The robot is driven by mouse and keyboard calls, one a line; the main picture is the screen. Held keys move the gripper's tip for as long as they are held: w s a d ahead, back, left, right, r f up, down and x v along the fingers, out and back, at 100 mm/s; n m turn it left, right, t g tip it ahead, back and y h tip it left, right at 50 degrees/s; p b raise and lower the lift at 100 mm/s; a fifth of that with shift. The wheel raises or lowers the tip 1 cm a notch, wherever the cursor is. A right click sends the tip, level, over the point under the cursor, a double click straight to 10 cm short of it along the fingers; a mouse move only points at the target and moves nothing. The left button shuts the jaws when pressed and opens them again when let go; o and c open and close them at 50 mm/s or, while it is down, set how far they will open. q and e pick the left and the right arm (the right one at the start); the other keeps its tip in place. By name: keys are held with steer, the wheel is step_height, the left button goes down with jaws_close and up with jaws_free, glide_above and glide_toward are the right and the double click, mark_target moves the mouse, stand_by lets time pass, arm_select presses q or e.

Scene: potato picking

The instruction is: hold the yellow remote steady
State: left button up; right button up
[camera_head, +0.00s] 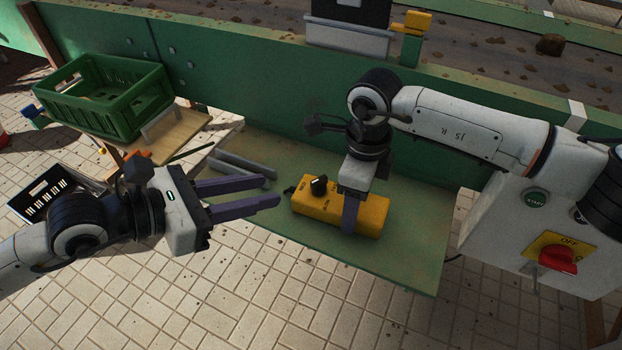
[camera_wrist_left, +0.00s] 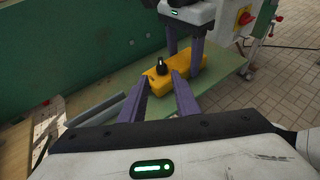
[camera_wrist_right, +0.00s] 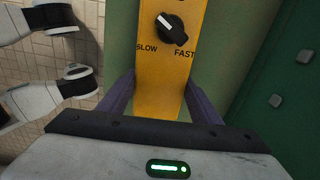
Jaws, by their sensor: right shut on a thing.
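The yellow remote (camera_head: 372,214) lies on the green shelf (camera_head: 412,248), with a black knob (camera_head: 319,185) on its top. In the right wrist view the remote (camera_wrist_right: 160,85) shows the words SLOW and FAST beside the knob (camera_wrist_right: 171,28). My right gripper (camera_head: 350,215) comes down from above and is shut across the remote's body, one finger on each side. My left gripper (camera_head: 262,193) is open and empty, left of the remote, its purple fingers pointing toward the knob. The remote also shows beyond the fingers in the left wrist view (camera_wrist_left: 188,70).
Grey metal bars (camera_head: 240,168) lie on the shelf behind my left gripper. A green crate (camera_head: 110,98) stands on a wooden stand at the left. A white control box (camera_head: 520,228) with a red switch (camera_head: 558,258) is at the right. A green wall (camera_head: 260,85) rises behind.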

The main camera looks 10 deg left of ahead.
mark_target(315, 181)
arm_select(q)
steer(key=x, duration=1.2)
jaws_close()
